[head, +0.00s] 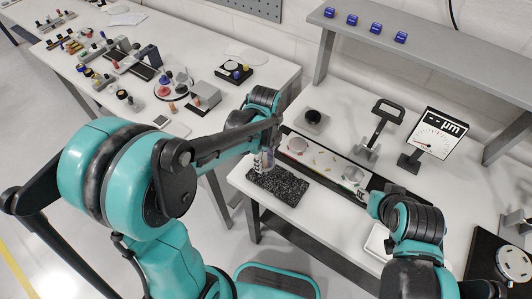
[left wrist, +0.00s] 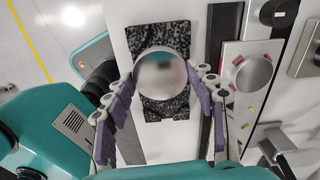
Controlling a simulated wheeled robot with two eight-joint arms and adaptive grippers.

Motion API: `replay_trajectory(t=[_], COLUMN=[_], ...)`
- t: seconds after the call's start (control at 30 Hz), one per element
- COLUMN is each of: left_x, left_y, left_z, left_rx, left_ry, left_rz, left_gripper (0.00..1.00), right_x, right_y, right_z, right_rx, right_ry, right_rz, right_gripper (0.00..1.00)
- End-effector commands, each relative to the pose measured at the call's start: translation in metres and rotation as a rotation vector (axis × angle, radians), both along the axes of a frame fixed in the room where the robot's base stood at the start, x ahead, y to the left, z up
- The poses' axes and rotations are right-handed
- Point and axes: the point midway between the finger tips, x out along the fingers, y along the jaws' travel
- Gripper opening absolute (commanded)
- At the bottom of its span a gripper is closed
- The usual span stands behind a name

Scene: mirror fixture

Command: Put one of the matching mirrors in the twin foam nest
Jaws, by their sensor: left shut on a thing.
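My left gripper (left wrist: 163,72) is shut on a round mirror (left wrist: 162,80), its purple-padded fingers on either side of the rim. In the head view the left gripper (head: 264,160) is over the far left part of the black speckled foam (head: 283,188). In the left wrist view the foam (left wrist: 168,33) shows behind the mirror, which hides its middle and any nest there.
The fixture plate (head: 325,161) has red, yellow and green pieces and a dark rail along its front. Behind it stand a black round part (head: 313,117), a handled stand (head: 379,128) and a µm dial gauge (head: 437,134). A cluttered table (head: 190,120) stands left.

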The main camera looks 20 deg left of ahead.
Motion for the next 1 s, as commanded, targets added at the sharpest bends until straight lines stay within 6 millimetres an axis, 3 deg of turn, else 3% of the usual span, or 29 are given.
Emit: replay_trajectory(t=[0.5,1.0], left_x=[0.0,0.0], left_y=[0.0,0.0], left_z=[-0.05,-0.053], left_rx=[0.0,0.0], left_ry=[0.0,0.0], left_rz=[0.001,0.001], left_gripper=[0.23,0.23], right_x=[0.0,0.0], right_y=[0.0,0.0], right_z=[-0.04,-0.042], right_rx=[0.0,0.0], right_ry=[0.0,0.0], right_rz=[0.0,0.0], right_gripper=[0.4,0.4])
